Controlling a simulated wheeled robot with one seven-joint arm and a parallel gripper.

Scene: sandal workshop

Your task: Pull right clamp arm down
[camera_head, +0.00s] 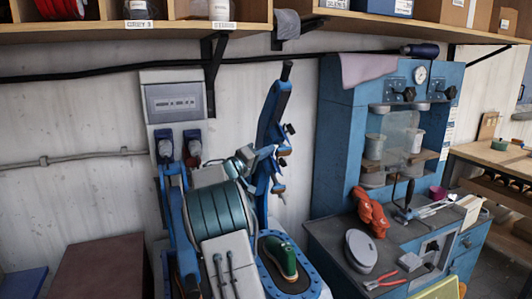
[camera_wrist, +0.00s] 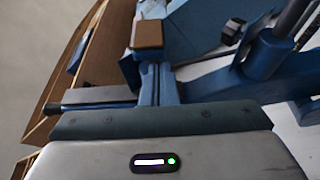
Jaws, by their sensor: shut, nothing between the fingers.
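The right clamp arm (camera_head: 273,110) is a long blue lever with a dark tip. It stands nearly upright behind the machine, with black knobs along its right side. My gripper (camera_head: 277,187) is close beside its lower half; I cannot tell whether they touch. In the wrist view, my gripper (camera_wrist: 147,36) is shut and empty, and tan pads show at its tips. A blue bar with black knobs, which looks like the clamp arm (camera_wrist: 268,55), lies to the right of it. A green shoe form (camera_head: 283,258) sits in a blue-rimmed station (camera_head: 308,288) below the clamp arm.
Another blue lever (camera_head: 178,215) stands left of my arm. A grey control box (camera_head: 174,101) hangs on the wall. A blue press cabinet (camera_head: 340,130) and a workbench (camera_head: 325,238) with tools stand at right. A loaded shelf (camera_head: 120,29) runs above the clamp arm.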

